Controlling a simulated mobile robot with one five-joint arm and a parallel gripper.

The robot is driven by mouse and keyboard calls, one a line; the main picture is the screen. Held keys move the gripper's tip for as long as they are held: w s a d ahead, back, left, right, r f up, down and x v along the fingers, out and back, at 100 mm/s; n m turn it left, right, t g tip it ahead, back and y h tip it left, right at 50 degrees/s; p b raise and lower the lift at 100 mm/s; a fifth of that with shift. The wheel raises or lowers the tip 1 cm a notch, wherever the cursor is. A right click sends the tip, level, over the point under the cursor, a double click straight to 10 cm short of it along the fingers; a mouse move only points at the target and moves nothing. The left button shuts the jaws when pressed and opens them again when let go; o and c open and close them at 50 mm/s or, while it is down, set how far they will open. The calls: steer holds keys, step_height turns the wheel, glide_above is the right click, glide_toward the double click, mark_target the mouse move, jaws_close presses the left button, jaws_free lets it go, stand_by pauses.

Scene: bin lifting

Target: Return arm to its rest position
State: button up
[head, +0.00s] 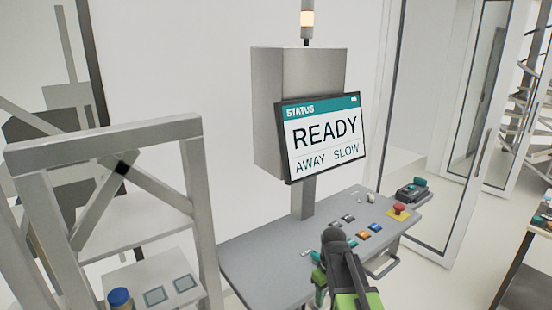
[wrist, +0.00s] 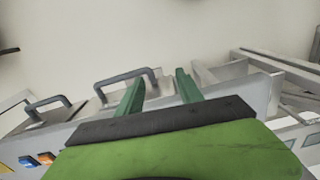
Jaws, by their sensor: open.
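My gripper (wrist: 158,88) shows in the wrist view with its two green fingers apart and nothing between them. In the head view my black and green arm is at the bottom centre, in front of the grey control desk (head: 265,262). A bit of green finger of my gripper (head: 318,278) shows to the left of the arm link, over the desk's front part. Whether it touches the desk cannot be told. The status screen (head: 324,137) above the desk reads READY, AWAY, SLOW.
The desk carries several coloured buttons (head: 362,236) and a red emergency knob (head: 399,208) on yellow. Grey handles (wrist: 125,80) show near the fingers in the wrist view. A grey frame (head: 105,135) stands at left with a blue-capped item (head: 120,299). A glass door (head: 425,150) is at right.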

steer(key=s+f+m+b, duration=0.4)
steer(key=s+f+m, duration=0.2)
steer(key=s+f, duration=0.1)
steer(key=shift+s+d, duration=0.25)
steer(key=shift+s, duration=0.5)
